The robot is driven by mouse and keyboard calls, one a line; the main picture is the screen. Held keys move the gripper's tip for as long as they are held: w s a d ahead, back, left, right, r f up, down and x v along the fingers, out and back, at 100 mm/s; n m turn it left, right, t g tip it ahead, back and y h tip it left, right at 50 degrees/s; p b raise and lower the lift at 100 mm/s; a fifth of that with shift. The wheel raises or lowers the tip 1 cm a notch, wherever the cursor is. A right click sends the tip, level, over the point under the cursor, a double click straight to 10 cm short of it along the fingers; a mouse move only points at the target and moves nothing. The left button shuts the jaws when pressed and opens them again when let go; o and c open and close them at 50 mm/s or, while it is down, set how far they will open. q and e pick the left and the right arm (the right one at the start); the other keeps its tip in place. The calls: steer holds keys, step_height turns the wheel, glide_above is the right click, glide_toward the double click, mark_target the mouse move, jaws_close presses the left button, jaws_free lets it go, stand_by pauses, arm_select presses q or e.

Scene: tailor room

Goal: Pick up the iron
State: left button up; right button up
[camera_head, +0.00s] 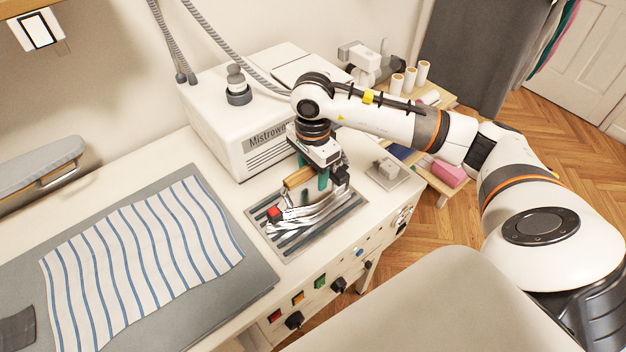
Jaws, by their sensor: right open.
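The iron (312,211) is silvery, with a brown wooden handle and a red part at its left end. It rests on a dark striped pad (278,240) on the white table. My right gripper (325,181) points down over the iron, with its fingers at the handle (299,178). The fingers are open; green shows on the near one. Whether they touch the handle is hard to tell. The gripper hides part of the iron's right end. My left gripper is not in view.
A white steam box (215,130) stands just behind the iron. A striped cloth (140,262) lies on a grey board to the left. A small metal block on a plate (389,170) sits to the right. Knobs and buttons line the table's front.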

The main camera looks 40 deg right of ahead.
stand_by(0.3)
jaws_close()
stand_by(1.2)
steer(key=shift+w+r, duration=0.1)
steer(key=shift+w, duration=0.05)
